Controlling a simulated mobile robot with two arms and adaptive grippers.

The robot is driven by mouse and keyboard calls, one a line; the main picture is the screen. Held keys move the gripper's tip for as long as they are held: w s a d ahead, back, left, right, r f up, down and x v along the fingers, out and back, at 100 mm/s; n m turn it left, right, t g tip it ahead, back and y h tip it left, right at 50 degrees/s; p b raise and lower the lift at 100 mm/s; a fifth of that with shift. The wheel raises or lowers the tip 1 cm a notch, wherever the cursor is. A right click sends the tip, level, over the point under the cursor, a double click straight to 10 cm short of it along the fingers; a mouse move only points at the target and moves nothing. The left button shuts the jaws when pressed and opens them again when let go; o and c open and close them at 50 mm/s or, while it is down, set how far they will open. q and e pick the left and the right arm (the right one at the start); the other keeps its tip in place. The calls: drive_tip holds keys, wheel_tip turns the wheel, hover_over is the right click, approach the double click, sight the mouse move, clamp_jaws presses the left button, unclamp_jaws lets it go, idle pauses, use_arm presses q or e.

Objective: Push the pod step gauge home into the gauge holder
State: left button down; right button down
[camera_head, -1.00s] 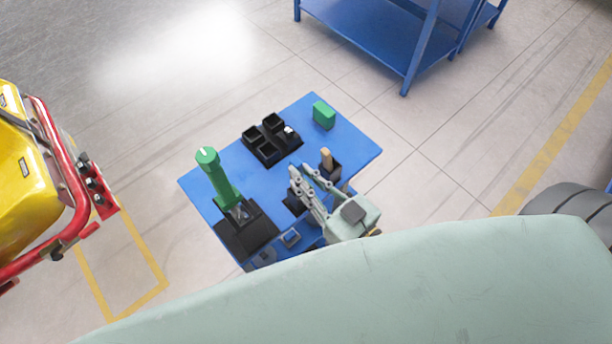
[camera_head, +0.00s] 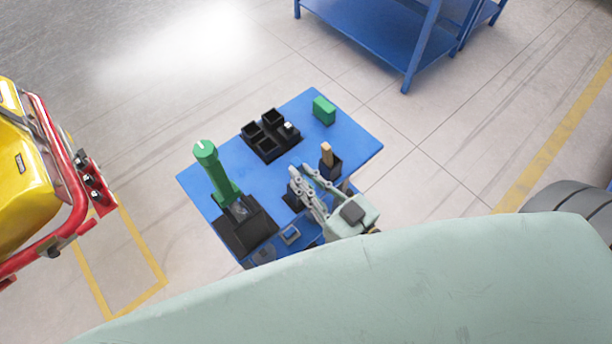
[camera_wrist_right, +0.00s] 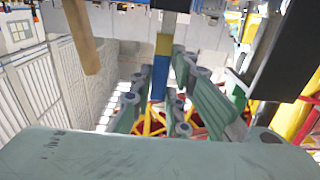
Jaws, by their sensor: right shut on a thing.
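My right gripper (camera_head: 312,190) is over the near right part of the blue table (camera_head: 205,180), beside a small black block (camera_head: 291,201). In the right wrist view, a slim upright bar with grey, yellow and blue bands (camera_wrist_right: 161,68) stands between the fingers (camera_wrist_right: 165,95). I take it to be the pod step gauge, and the gripper is shut on it. The fingers hide the gauge in the head view. The black block partly behind the fingers may be the gauge holder; how deep the gauge sits cannot be told. My left gripper is not in view.
A wooden peg (camera_head: 326,153) stands in a black holder (camera_head: 331,168) close to my right fingers. A green-handled tool (camera_head: 215,170) stands in a black base (camera_head: 246,235). A black compartment tray (camera_head: 266,152) and a green block (camera_head: 324,110) are at the far side.

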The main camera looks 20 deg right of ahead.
drive_tip(key=shift+f+b, duration=0.75)
drive_tip(key=shift+f, duration=0.45)
drive_tip(key=c, duration=0.8)
unclamp_jaws()
drive_tip(key=shift+s, duration=0.15)
drive_tip(key=shift+p+v, duration=1)
drive_tip(key=shift+v, duration=2.4)
